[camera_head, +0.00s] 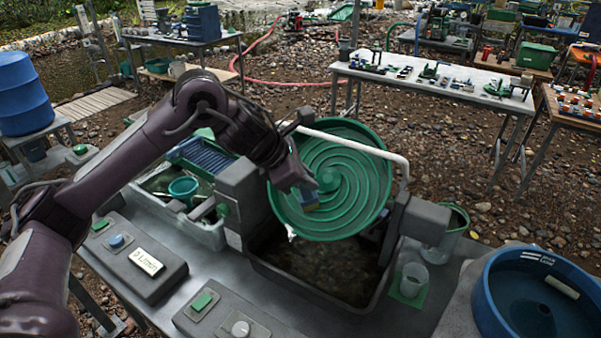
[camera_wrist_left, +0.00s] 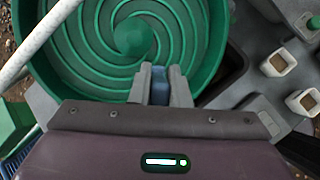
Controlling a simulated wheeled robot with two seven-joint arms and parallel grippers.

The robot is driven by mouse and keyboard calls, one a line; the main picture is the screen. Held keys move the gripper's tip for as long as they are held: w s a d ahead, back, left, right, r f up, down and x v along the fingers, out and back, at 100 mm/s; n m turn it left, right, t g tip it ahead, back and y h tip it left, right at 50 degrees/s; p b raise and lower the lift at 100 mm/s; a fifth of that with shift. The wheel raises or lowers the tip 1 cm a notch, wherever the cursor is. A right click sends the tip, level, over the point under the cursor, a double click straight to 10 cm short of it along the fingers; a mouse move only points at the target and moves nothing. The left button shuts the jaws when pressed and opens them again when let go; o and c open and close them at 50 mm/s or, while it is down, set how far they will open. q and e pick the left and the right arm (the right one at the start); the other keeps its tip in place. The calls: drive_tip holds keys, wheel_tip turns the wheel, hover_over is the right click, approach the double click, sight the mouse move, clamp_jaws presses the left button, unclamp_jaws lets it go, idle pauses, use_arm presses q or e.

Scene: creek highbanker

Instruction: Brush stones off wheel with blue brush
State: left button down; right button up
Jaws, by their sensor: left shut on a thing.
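The green spiral wheel (camera_head: 345,185) stands tilted above a dark water tub (camera_head: 320,268) in the head view. It also fills the upper left of the left wrist view (camera_wrist_left: 85,45). My left gripper (camera_head: 305,200) is in front of the wheel's lower left part. Its fingers (camera_wrist_left: 157,88) are shut on a narrow blue thing (camera_wrist_left: 156,80), which looks like the blue brush and is mostly hidden between them. I cannot tell whether the brush touches the wheel. I cannot make out any stones on the wheel. My right gripper is not in view.
A white bar (camera_head: 350,143) runs across the wheel's upper part. A grey control box (camera_head: 130,260) is at the left of the bench. A white cup (camera_head: 413,278) stands on a green mat to the right of the tub. A large blue bowl (camera_head: 490,290) is at the lower right.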

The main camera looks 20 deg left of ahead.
use_arm(q)
drive_tip(key=shift+d+p, duration=0.6)
drive_tip(key=shift+d, duration=2.35)
drive_tip(key=shift+w+a+b, duration=0.1)
drive_tip(key=shift+a+b, duration=1.3)
drive_tip(key=shift+a, duration=2.25)
drive_tip(key=shift+w+a, duration=0.1)
drive_tip(key=shift+a, duration=0.75)
